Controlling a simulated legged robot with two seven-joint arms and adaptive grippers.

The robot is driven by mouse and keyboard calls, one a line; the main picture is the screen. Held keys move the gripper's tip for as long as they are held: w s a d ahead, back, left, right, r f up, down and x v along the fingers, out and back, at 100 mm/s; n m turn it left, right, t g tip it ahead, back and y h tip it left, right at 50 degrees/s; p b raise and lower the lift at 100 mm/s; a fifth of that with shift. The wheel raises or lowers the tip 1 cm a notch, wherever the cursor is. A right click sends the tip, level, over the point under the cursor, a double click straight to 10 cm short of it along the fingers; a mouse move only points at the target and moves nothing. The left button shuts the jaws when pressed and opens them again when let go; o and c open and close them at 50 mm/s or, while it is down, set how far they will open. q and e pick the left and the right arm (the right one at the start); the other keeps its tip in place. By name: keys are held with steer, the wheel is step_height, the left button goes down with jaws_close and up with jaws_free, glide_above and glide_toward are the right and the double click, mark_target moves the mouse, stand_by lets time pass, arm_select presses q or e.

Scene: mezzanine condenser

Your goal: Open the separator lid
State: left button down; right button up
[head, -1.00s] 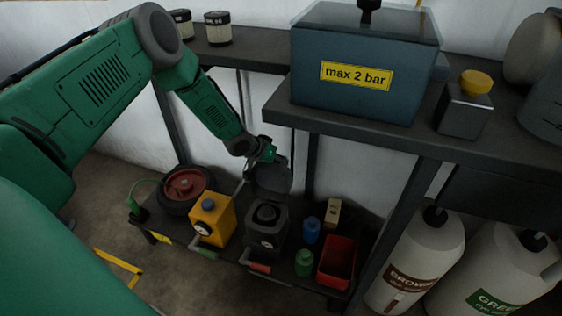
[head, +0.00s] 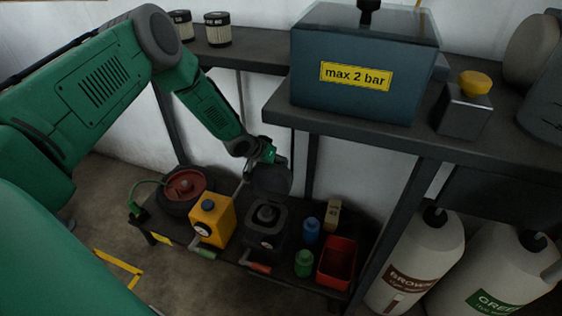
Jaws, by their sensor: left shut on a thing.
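The separator appears to be the dark grey box (head: 264,234) on the low shelf, with a round black neck on top. A dark round lid (head: 271,183) stands steeply tilted above and behind the neck, clear of it. My left gripper (head: 268,160) is shut at the upper edge of this lid, coming from above; its fingers are small and partly hidden. Whether the lid's lower edge is attached to the box cannot be told. My right gripper is not in view.
A yellow canister (head: 213,222) stands close left of the separator, with a red reel (head: 185,187) beyond. Blue bottle (head: 311,230), green jar (head: 303,263) and red bin (head: 337,262) are to the right. The upper bench (head: 390,134) overhangs on the right, bearing a blue tank (head: 350,90).

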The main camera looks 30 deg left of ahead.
arm_select(q)
steer(key=shift+s+a+f, duration=0.3)
steer(key=shift+a+f, duration=0.05)
steer(key=shift+a, duration=0.1)
steer(key=c, duration=1.2)
jaws_free()
steer(key=shift+f, duration=0.1)
steer(key=shift+a+f, duration=0.1)
steer(key=a+r+p, duration=0.3)
steer(key=r+p, duration=0.3)
steer(key=r, duration=0.1)
steer(key=a+r+p, duration=0.3)
steer(key=r+p, duration=0.3)
steer(key=r, duration=0.2)
steer(key=shift+w+r+p, duration=0.2)
steer(key=shift+w+p, duration=0.1)
steer(key=shift+w, duration=0.15)
steer(key=shift+a, duration=0.1)
